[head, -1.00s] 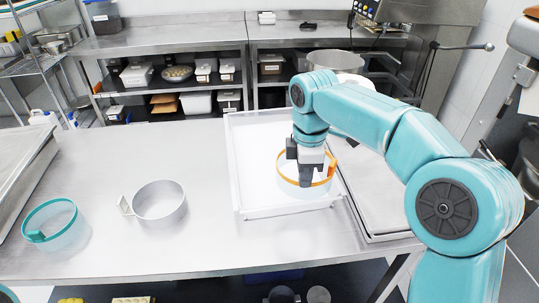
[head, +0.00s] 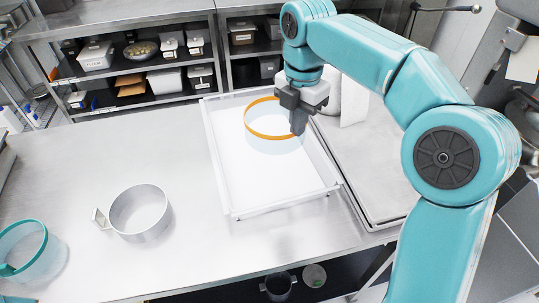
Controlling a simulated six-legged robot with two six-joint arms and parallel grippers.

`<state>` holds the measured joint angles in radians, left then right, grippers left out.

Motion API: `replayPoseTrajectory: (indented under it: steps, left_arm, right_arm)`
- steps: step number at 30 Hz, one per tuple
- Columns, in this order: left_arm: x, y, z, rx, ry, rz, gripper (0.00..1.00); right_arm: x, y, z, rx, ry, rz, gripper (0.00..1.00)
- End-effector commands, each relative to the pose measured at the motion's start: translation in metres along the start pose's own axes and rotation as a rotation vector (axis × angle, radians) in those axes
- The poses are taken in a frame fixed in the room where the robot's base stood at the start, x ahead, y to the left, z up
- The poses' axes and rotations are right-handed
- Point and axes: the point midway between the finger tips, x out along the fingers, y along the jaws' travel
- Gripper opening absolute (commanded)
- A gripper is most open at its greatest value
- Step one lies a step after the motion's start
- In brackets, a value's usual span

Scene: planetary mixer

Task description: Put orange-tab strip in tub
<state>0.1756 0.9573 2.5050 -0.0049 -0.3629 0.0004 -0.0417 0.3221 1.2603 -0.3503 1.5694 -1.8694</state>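The orange-tab strip is a clear round band (head: 268,143) with an orange upper edge. In the head view it appears within the outline of the white tub (head: 280,208), towards its back. I cannot tell whether its lower edge touches the tub floor. My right gripper (head: 296,116) points down at the right side of the band and overlaps its orange edge. The tab does not show and may be behind the gripper. Whether the fingers are closed on the band is unclear. My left gripper is out of view.
A metal ring with a tab (head: 140,212) stands on the steel table (head: 110,160). A clear band with a teal edge (head: 38,262) is at the front left. A flat metal tray (head: 372,180) lies right of the tub. Shelves (head: 130,65) stand behind. The table's left middle is clear.

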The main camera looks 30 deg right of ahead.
Motion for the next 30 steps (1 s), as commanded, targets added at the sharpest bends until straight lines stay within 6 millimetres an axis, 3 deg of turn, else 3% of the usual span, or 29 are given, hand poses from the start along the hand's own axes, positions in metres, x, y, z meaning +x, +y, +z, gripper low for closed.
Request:
replayPoseTrajectory:
  steps: [12, 27, 30]
  left_arm:
    - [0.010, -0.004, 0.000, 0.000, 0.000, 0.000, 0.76]
    - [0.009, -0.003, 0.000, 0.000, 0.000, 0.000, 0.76]
    - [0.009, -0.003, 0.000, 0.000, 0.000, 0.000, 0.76]
  right_arm:
    - [0.118, -0.005, -0.003, 0.002, 0.002, -0.005, 0.00]
    - [0.186, -0.002, -0.003, 0.002, 0.002, -0.004, 0.00]
    - [0.189, -0.001, -0.002, 0.003, 0.001, 0.000, 0.00]
